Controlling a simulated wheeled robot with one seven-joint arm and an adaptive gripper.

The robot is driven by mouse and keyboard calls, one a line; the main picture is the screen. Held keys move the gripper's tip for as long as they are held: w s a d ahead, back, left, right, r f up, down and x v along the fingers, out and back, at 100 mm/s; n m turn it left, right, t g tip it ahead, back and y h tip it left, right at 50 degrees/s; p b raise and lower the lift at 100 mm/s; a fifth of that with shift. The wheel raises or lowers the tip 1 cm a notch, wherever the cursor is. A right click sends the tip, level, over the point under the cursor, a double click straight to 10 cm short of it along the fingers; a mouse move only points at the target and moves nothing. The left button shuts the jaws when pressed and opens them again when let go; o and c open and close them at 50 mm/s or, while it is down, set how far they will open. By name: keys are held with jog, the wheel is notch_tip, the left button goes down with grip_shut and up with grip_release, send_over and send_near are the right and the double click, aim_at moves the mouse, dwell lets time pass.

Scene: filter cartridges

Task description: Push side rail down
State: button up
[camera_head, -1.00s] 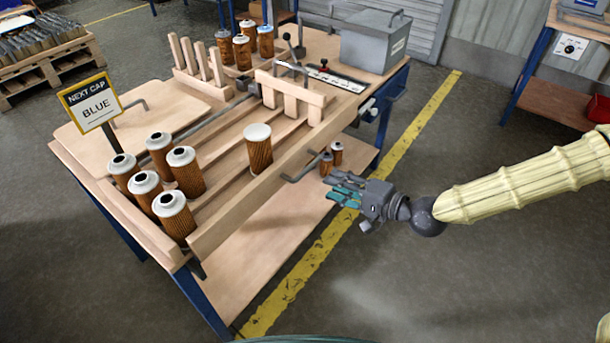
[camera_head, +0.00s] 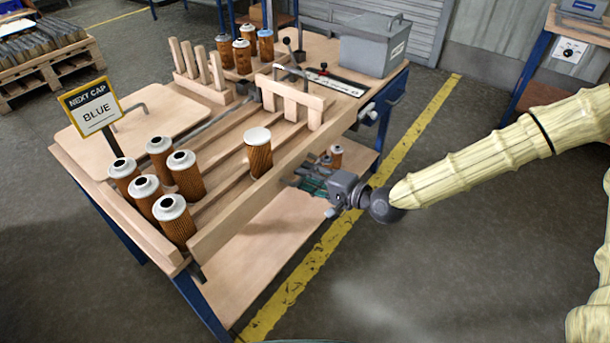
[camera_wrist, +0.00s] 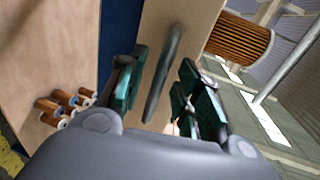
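The side rail (camera_head: 225,216) is a long pale wooden board standing along the near right edge of the workbench. Its dark bar handle (camera_wrist: 165,75) shows on the rail's outer face in the wrist view. My gripper (camera_head: 313,183), with teal finger pads, is beside the rail's outer face, low near the handle. In the wrist view my gripper (camera_wrist: 163,65) is open, with the handle between its two fingers and gaps on both sides. I cannot tell whether either finger touches it. The head view does not show the handle clearly behind my gripper.
A white-capped filter cartridge (camera_head: 258,153) stands on the slats just inside the rail. Several cartridges (camera_head: 160,195) stand at the left end. Small cartridges (camera_wrist: 68,105) sit on the lower shelf. A grey box (camera_head: 375,45) stands at the back. The floor to the right is clear.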

jog(key=shift+x, duration=0.8)
grip_shut()
jog(key=shift+f, duration=0.1)
notch_tip(320, 180, down, 5)
jog(key=b, duration=0.2)
jog(key=shift+b, duration=0.4)
jog(key=shift+r, duration=0.2)
grip_release()
